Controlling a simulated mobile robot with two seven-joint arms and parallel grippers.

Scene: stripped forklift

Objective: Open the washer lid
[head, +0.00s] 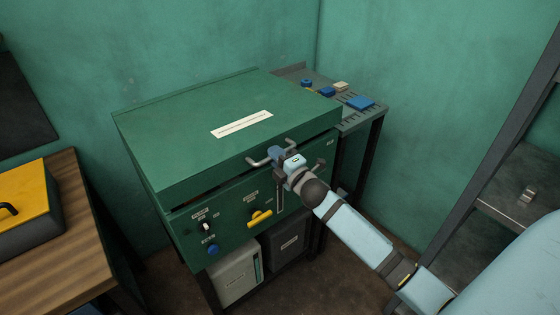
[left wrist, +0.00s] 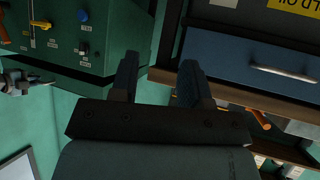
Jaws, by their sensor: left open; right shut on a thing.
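A grey bar handle (head: 256,161) runs along the lid's front edge. My right gripper (head: 280,156) is shut on this handle, near its middle, and hides part of it. In the left wrist view, which looks turned over, the washer's front panel (left wrist: 105,38) is at the upper left, with my right gripper (left wrist: 22,82) at its lid edge. My left gripper (left wrist: 158,80) is open and empty in that view, away from the lid. It does not show in the head view.
The panel has a yellow knob (head: 260,218) and a blue button (head: 213,249). A side shelf (head: 350,122) right of the washer holds small blue and tan parts. A wooden bench (head: 75,240) stands at the left with a yellow-topped box (head: 25,192). Walls close in behind.

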